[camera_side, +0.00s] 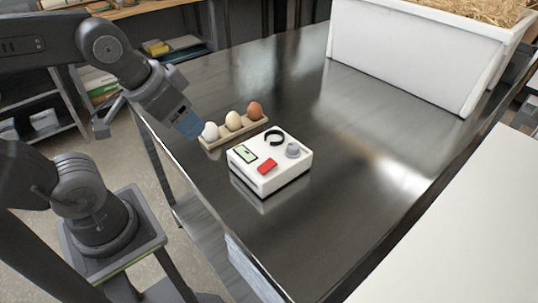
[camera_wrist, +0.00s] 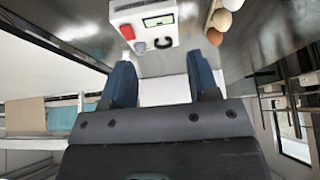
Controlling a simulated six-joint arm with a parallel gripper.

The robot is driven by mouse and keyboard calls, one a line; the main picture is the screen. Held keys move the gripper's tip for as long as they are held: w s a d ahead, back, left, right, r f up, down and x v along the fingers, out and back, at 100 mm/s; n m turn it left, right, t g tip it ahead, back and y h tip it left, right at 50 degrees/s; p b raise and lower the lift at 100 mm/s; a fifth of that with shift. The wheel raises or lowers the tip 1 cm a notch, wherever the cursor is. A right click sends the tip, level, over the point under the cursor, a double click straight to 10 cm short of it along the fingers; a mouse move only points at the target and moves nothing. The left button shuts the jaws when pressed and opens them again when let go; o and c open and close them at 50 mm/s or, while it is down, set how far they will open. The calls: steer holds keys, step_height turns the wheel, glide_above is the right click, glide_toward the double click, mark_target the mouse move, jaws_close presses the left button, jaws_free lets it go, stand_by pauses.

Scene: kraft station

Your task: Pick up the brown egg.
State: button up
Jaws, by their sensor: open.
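The brown egg (camera_side: 254,110) stands at the far right end of a wooden holder (camera_side: 206,145) on the dark metal table. A cream egg (camera_side: 233,121) and a white egg (camera_side: 210,131) stand in the same row. My gripper (camera_side: 188,125) is above the table's left edge, close to the white egg and apart from the brown one. In the wrist view my gripper (camera_wrist: 161,85) has its blue fingers spread and nothing between them.
A white box (camera_side: 275,177) with a red block (camera_side: 267,166), a black ring (camera_side: 275,136), a grey knob (camera_side: 292,149) and a green-screened device (camera_side: 243,154) sits just in front of the holder. A large white bin (camera_side: 400,55) with straw stands at the back. The table's right side is clear.

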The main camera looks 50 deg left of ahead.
stand_by(0.4)
steer(key=o, duration=0.4)
steer(key=shift+c, duration=0.2)
steer(key=m+g, duration=0.6)
steer(key=m, duration=0.3)
glide_above(255, 109)
steer(key=w+a, duration=0.1)
step_height(255, 109, down, 3)
step_height(255, 109, down, 13)
steer(key=shift+s+a+f, duration=0.1)
steer(key=shift+a, duration=0.05)
